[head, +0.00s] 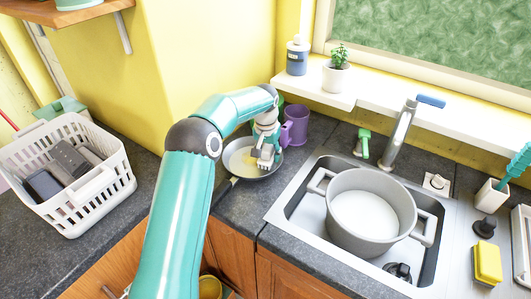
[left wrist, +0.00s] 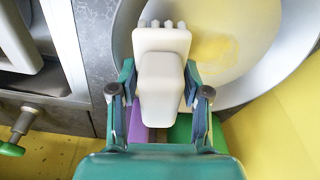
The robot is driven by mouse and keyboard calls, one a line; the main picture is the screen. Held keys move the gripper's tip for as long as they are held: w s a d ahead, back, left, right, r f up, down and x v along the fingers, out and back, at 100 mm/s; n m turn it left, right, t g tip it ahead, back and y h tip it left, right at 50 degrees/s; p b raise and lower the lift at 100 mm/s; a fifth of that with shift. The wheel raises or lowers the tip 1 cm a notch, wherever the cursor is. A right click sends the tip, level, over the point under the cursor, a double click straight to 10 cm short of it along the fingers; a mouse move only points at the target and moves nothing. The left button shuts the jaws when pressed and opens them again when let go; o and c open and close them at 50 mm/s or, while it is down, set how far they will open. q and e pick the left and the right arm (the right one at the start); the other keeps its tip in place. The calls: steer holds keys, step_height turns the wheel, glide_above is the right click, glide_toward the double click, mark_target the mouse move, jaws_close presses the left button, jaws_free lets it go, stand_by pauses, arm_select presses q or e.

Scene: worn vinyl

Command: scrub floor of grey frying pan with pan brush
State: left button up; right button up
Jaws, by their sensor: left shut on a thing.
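The grey frying pan (head: 231,171) stands on the dark counter left of the sink, its dark handle toward the front. Its pale floor also shows in the left wrist view (left wrist: 262,70), with a yellowish stain right of the brush. My left gripper (head: 266,152) is over the pan's right part. It is shut on the pan brush (left wrist: 162,75), a white block with short bristle tufts at its far end. The brush head is over the pan floor; whether the bristles touch it I cannot tell. My right gripper is not in view.
A purple mug (head: 297,126) stands close behind the pan. The sink (head: 281,211) at right holds a large grey pot (head: 371,240). A white basket (head: 100,206) with dark items stands at left. A yellow sponge (head: 487,262) lies at far right. Counter between basket and pan is partly hidden by my arm.

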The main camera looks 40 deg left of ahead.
mark_target(252, 159)
arm_select(q)
steer(key=shift+f, duration=0.1)
stand_by(0.5)
steer(key=shift+a, duration=0.15)
steer(key=shift+s+a+p, duration=0.25)
steer(key=shift+a+p, duration=0.2)
steer(key=shift+a, duration=0.6)
steer(key=shift+s+a+p, duration=0.25)
steer(key=shift+a+p, duration=0.15)
steer(key=shift+a, duration=0.65)
steer(key=shift+s+a, duration=0.15)
steer(key=shift+a, duration=0.45)
steer(key=shift+f, duration=0.6)
